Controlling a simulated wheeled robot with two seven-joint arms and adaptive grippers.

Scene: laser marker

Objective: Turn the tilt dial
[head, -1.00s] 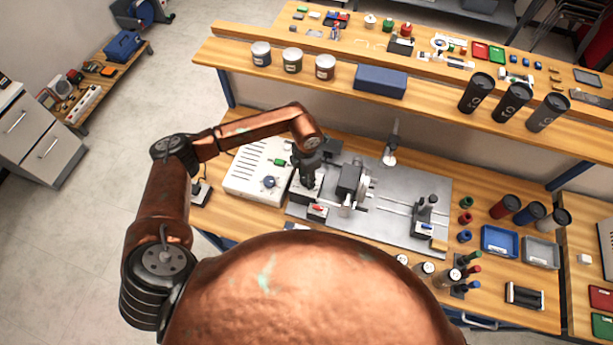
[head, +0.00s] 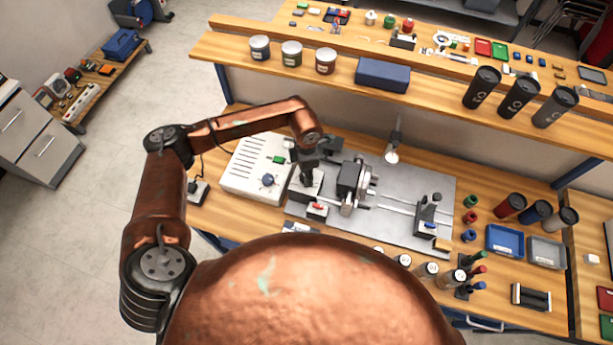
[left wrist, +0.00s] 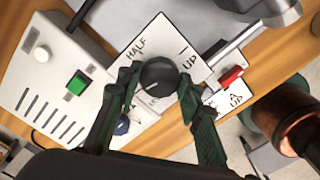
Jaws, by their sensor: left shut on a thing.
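The tilt dial (left wrist: 158,77) is a round black knob with a pale pointer line. It sits on a white plate (left wrist: 150,42) lettered HALF and UP in the left wrist view. My left gripper (left wrist: 160,75) has its dark green fingers on either side of the dial and is shut on it. In the head view my left gripper (head: 308,172) is over the small box left of the rotary chuck (head: 352,182), and it hides the dial there. My right gripper is in neither view.
A metal base plate (head: 395,225) extends right. A shelf (head: 440,108) runs behind.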

